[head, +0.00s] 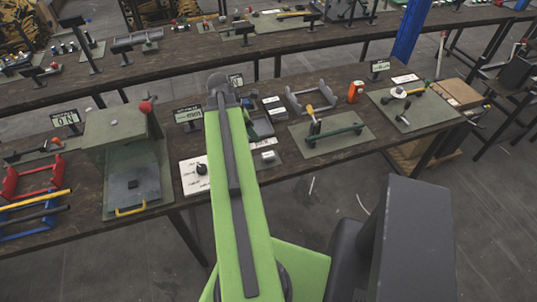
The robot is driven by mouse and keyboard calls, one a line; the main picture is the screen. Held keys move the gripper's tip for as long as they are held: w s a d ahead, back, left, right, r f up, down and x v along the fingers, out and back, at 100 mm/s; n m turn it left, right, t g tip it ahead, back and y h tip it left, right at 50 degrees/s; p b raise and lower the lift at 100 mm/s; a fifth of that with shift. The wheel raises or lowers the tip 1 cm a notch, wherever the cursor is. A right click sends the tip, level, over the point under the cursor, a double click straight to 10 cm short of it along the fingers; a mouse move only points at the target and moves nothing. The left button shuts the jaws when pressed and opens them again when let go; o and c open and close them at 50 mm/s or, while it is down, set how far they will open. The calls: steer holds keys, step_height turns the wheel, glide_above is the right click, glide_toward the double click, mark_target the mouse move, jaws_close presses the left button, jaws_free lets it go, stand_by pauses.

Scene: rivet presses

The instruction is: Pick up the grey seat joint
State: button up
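No part can be named for certain as the grey seat joint at this size. A grey U-shaped bracket (312,100) stands upright on the far side of the workbench, right of my arm. A small light grey piece (267,156) lies on a grey pad just right of my arm. My green arm reaches forward over the bench and hides part of it. My gripper is not visible.
The press (117,128) with a red knob stands left of my arm. Red (36,178) and blue (20,226) frames with rods are at far left. A green mat (330,144) holds tools right of my arm. Small display stands line the bench's back. A second bench lies behind.

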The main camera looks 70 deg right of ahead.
steer(key=b, duration=1.1)
glide_above(270, 154)
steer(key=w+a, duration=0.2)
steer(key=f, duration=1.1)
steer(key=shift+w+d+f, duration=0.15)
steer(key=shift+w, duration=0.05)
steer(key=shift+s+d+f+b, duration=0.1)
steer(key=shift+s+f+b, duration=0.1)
steer(key=shift+b, duration=0.1)
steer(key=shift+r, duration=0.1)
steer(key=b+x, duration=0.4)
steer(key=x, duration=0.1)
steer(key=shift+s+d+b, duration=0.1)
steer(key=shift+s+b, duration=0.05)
steer(key=shift+b, duration=0.15)
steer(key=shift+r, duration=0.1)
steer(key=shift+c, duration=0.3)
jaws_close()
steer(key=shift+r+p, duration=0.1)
steer(key=shift+p, duration=0.2)
